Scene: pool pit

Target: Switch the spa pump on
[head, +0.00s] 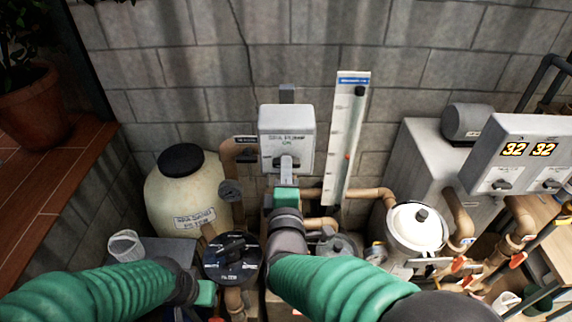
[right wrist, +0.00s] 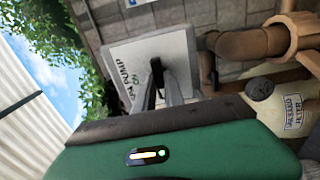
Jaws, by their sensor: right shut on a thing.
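The spa pump switch box (head: 299,122) is a light grey box on the block wall, with dark lettering on its front. In the right wrist view the box (right wrist: 120,62) appears tilted, and its label reads SPA PUMP in part. My right gripper (head: 287,168) is at the lower front of the box, shut on the switch handle. In the right wrist view its fingers (right wrist: 164,84) are around the dark handle (right wrist: 156,68), which they mostly hide. My left gripper (head: 207,293) is low at the left, apart from the box; its fingers cannot be made out.
A cream tank (head: 180,195) with a black lid and a black-topped valve (head: 232,255) stand left of the box. A white gauge board (head: 345,135) is close on its right. A white-lidded pump pot (head: 417,228), pipes and a grey panel reading 32 32 (head: 525,150) are farther right.

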